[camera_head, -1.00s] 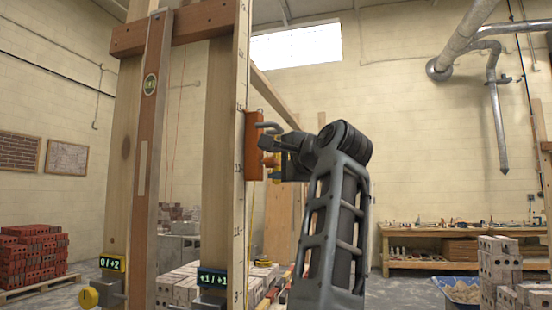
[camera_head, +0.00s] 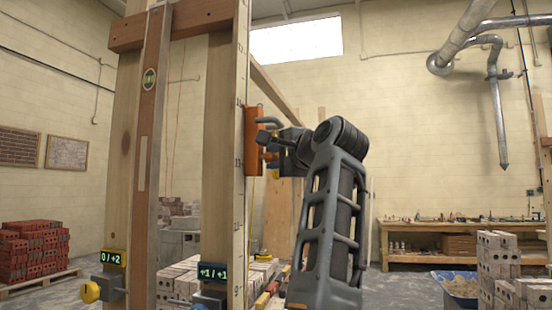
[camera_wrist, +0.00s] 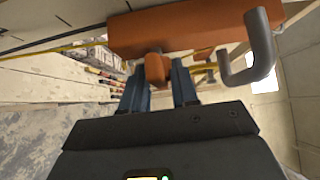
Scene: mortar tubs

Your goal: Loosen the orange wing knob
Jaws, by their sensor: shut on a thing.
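The orange wing knob (camera_wrist: 157,68) sits between the two blue-grey fingers of my gripper (camera_wrist: 159,85) in the wrist view, and the fingers are shut on it. It projects from a long orange block (camera_wrist: 195,27). In the head view the orange block (camera_head: 252,142) is against the edge of a marked wooden upright (camera_head: 240,200). My gripper (camera_head: 272,160) reaches it from the right there, and the knob is mostly hidden by my gripper. A grey hook (camera_wrist: 255,50) sticks out of the block, to the right of the knob in the wrist view.
A yellow line (camera_wrist: 60,47) runs along the block. A brown level board (camera_head: 152,150) leans on the frame. Small displays (camera_head: 213,273) and a yellow knob (camera_head: 90,292) are low on the posts. Bricks (camera_head: 505,262) and a blue tub (camera_head: 460,288) stand at right.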

